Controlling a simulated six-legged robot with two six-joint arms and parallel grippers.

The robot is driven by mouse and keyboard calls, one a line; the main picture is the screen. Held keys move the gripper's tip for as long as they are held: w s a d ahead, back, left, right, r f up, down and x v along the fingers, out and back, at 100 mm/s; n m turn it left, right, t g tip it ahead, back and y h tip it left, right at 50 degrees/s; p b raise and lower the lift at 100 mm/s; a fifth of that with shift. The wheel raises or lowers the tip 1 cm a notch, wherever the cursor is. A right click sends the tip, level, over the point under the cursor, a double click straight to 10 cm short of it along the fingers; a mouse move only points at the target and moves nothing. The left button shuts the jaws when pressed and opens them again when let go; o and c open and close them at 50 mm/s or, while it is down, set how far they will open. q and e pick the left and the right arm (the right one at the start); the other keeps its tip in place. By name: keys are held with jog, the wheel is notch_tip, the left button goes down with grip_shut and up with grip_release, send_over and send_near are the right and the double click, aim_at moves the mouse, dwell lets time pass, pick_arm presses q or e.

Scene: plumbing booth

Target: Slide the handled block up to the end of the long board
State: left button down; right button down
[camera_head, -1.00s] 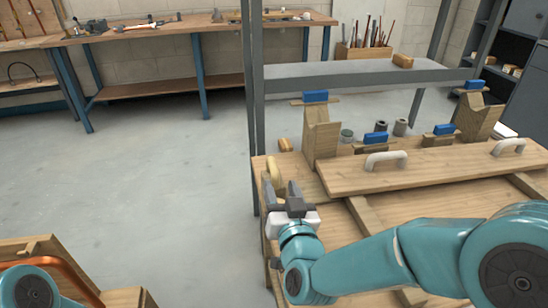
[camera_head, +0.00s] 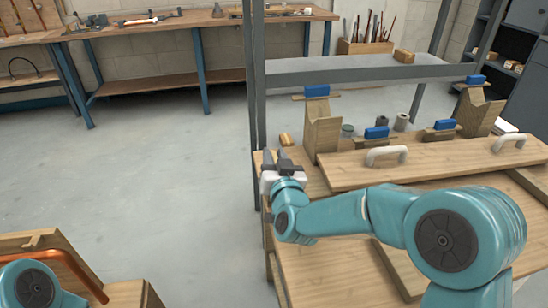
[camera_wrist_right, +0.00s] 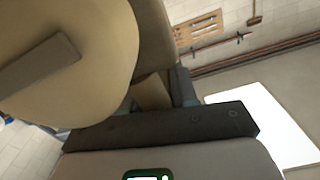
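A long board (camera_head: 440,162) with two pale handles (camera_head: 386,155) (camera_head: 508,141) lies across the wooden table on the right. I cannot tell which piece is the handled block. My right gripper (camera_head: 277,160) is at the table's left edge, left of the board's near end, with its dark fingers pointing away from me. In the right wrist view a large rounded tan wooden piece (camera_wrist_right: 95,75) fills the upper left, close to the fingers. Whether they grip it is unclear. Only a teal part of my left arm shows at lower left; its gripper is out of view.
Wooden posts (camera_head: 322,133) with blue blocks (camera_head: 317,91) stand behind the board, with grey cups (camera_head: 401,122) between them. A grey frame (camera_head: 365,73) rises behind the table. A wooden box with an orange pipe (camera_head: 75,272) is at lower left. Floor on the left is clear.

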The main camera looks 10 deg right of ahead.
jog(key=d+b, duration=0.6)
jog(key=d, duration=0.4)
jog(key=shift+d, duration=0.2)
jog(key=shift+r, duration=0.1)
jog(key=c, duration=1)
grip_release()
